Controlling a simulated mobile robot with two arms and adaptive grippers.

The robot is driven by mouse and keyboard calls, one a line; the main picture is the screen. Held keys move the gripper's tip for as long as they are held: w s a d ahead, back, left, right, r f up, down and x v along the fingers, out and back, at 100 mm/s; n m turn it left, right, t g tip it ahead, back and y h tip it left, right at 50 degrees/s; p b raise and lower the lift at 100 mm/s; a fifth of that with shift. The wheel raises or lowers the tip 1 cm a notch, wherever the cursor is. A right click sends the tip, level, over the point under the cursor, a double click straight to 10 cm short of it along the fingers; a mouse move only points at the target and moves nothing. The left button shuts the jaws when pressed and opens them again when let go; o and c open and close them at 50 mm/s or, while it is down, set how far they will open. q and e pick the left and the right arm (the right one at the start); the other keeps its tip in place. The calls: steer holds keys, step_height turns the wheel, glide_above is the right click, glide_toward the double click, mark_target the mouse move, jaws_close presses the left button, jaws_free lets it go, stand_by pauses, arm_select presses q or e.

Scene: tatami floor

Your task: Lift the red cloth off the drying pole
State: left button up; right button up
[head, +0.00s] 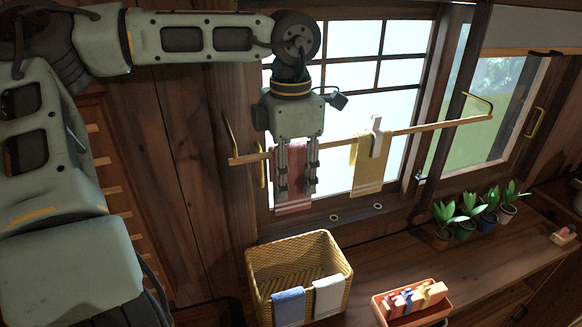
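The red cloth (293,208), with pale stripes at its lower hem, hangs over the left part of the wooden drying pole (429,126) in front of the window. My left gripper (296,193) points down, with its two fingers apart in front of the cloth. The cloth shows between the fingers and below them. The fingers hide part of the cloth and the pole there, and I cannot tell whether they touch it. My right gripper is not in view.
An orange box (421,313) of pegs and several potted plants (465,229) occupy the counter.

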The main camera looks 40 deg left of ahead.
arm_select(q)
jaws_close()
steer(key=shift+r, duration=0.15)
